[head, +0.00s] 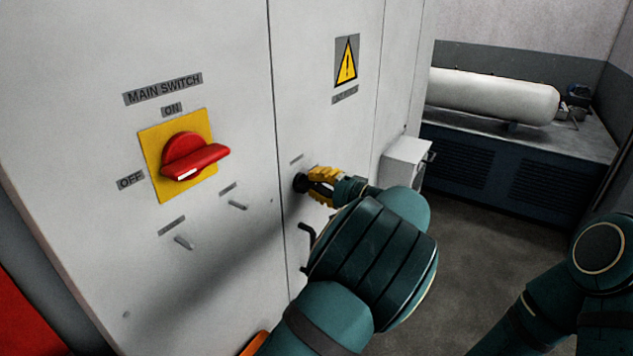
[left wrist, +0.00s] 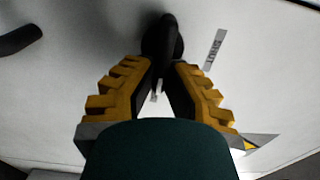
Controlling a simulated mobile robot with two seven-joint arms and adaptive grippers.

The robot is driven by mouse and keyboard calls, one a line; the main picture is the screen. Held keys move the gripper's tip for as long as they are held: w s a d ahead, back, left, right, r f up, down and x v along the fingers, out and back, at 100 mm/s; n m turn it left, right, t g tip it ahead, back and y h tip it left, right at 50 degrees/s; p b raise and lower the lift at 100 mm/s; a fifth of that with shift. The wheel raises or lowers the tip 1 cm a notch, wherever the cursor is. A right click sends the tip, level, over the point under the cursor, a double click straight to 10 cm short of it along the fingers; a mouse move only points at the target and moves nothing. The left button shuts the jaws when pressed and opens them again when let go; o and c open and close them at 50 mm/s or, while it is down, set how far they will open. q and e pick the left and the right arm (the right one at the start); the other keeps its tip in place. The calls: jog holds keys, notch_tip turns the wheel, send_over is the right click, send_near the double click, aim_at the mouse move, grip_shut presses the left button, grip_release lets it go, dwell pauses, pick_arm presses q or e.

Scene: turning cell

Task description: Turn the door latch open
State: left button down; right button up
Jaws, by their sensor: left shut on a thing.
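The door latch (head: 300,183) is a small black handle on the light grey cabinet door, just right of the door seam. My left gripper (head: 315,186), with yellow fingers, is shut on it from the right. In the left wrist view the black latch (left wrist: 162,38) stands between the fingertips of my left gripper (left wrist: 164,66). A small label (left wrist: 215,48) beside it seems to read "SHUT". The fingers hide part of the latch, so its exact angle is hard to tell. My right gripper is outside the view.
A red main switch (head: 190,157) on a yellow plate is on the left panel. Grey pegs (head: 238,205) stick out below it. A black door handle (head: 306,240) sits below the latch. A grey-white box (head: 405,160) juts out to the right. Open floor (head: 475,230) lies right of the cabinet.

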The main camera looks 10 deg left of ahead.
pick_arm(q)
jog(key=c, duration=1)
grip_release()
jog(key=shift+a, duration=0.1)
jog(key=v, duration=1.2)
jog(key=shift+f, duration=0.1)
